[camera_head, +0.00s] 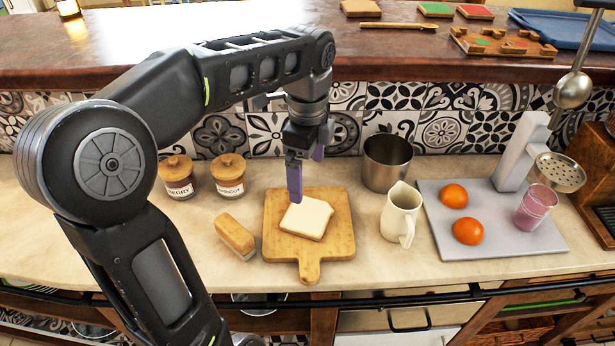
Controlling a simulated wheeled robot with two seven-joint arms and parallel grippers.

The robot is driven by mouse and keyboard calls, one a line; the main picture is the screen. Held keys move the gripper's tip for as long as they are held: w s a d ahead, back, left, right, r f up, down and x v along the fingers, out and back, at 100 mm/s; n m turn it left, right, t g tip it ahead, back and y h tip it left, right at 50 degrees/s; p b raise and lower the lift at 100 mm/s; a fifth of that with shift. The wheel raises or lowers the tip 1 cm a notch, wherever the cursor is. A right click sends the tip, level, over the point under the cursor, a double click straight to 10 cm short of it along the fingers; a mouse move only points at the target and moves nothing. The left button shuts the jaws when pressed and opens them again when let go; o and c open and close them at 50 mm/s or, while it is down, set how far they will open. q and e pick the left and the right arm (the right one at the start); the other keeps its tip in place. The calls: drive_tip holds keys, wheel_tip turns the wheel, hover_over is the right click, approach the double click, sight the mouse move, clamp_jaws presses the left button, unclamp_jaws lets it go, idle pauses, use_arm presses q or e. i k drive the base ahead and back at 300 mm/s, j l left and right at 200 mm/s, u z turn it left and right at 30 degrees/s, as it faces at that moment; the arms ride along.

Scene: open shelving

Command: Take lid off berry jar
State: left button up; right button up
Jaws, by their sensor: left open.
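The berry jar (178,185) stands on the counter at the left, labelled "BERRY", partly cut off by my left arm. Its wooden lid (175,166) with a small knob sits on top. The apricot jar (229,183) stands just right of it, also with its wooden lid on. My left gripper (306,172), with purple fingers, points down above the back of the cutting board, to the right of both jars. It is open, with nothing seen between its fingers. My right gripper is not in view.
A bread slice (306,218) lies on the wooden cutting board (281,246). A wooden block-like item (235,236) lies left of it. A metal pot (386,163), a white pitcher (400,213) and a grey board (500,238) with oranges stand right. A raised wooden ledge (420,66) runs behind.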

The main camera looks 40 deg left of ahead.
sight(176, 167)
drive_tip(key=k, duration=1)
